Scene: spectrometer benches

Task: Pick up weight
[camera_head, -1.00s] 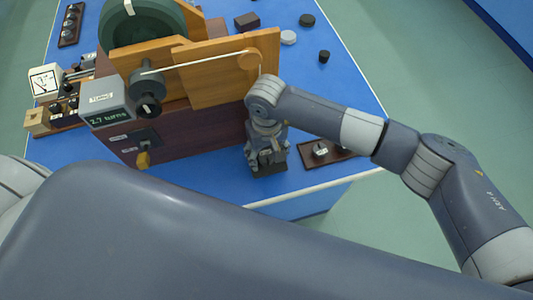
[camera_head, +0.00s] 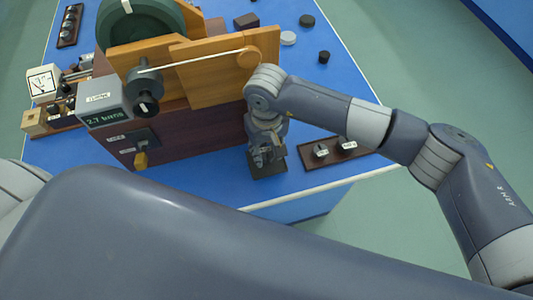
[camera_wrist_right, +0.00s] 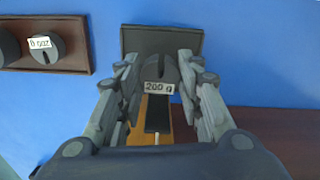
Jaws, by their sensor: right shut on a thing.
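A dark slotted weight (camera_wrist_right: 160,68) labelled "200 g" sits between the fingers of my right gripper (camera_wrist_right: 160,85) in the right wrist view. The fingers are shut on it from both sides. In the head view my right gripper (camera_head: 267,155) points down in front of the wooden machine's right end, and it mostly hides the weight. A dark rectangular plate (camera_head: 271,168) lies under the gripper; it also shows behind the weight in the wrist view (camera_wrist_right: 185,42). I cannot tell whether the weight touches the plate. My left gripper is out of view.
A brown tray (camera_head: 308,162) with two labelled weights is just right of the gripper. The wooden machine (camera_head: 205,115) with a green wheel (camera_head: 160,18) stands close on the left. Small dark pieces (camera_head: 324,57) lie at the back right.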

